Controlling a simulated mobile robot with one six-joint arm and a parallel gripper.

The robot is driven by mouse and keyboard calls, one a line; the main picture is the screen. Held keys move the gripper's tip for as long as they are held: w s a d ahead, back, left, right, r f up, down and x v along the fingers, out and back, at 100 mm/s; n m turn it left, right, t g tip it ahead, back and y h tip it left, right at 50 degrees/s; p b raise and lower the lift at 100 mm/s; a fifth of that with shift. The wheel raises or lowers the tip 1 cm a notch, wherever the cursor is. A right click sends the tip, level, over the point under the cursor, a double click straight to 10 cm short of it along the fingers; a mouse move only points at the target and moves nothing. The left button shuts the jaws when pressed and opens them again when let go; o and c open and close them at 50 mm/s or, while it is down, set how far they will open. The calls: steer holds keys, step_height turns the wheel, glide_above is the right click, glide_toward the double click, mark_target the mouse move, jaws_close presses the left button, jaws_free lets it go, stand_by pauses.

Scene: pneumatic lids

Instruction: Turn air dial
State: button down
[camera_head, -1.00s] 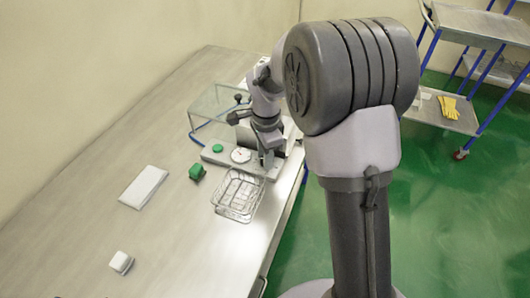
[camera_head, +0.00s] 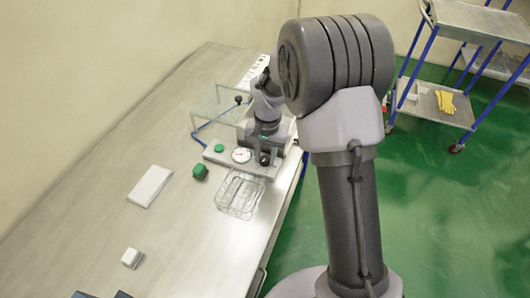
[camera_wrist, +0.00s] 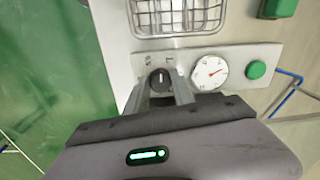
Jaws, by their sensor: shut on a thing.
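The air dial (camera_wrist: 160,79) is a dark round knob with a pale pointer mark, on a light grey panel (camera_wrist: 235,56). In the wrist view the mark points roughly toward the wire basket. My gripper (camera_wrist: 162,88) is shut on the dial, with one finger on each side of it. A white gauge (camera_wrist: 209,73) with a red needle sits to the right of the dial in the wrist view, and a green button (camera_wrist: 256,70) is beyond it. In the head view my gripper is at the panel (camera_head: 215,157), and my arm partly hides this area.
A wire basket (camera_head: 239,195) stands next to the panel. A clear box (camera_head: 213,105) with a blue tube is behind it. A green block (camera_head: 200,172), a white slab (camera_head: 150,186) and a small white block (camera_head: 132,258) lie on the table.

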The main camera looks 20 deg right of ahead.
steer(key=n+p, duration=0.2)
steer(key=n, duration=0.3)
steer(key=shift+r, duration=0.1)
steer(key=n+p, duration=0.2)
steer(key=n, duration=0.3)
steer(key=shift+w, duration=0.1)
steer(key=n+p, duration=0.2)
steer(key=n, duration=0.2)
steer(key=shift+d, duration=0.1)
steer(key=shift+n+g+p, duration=0.3)
steer(key=shift+n+p, duration=0.5)
steer(key=shift+n, duration=1.4)
steer(key=shift+w+n, duration=0.1)
steer(key=shift+n, duration=0.2)
steer(key=c, duration=1.1)
jaws_free()
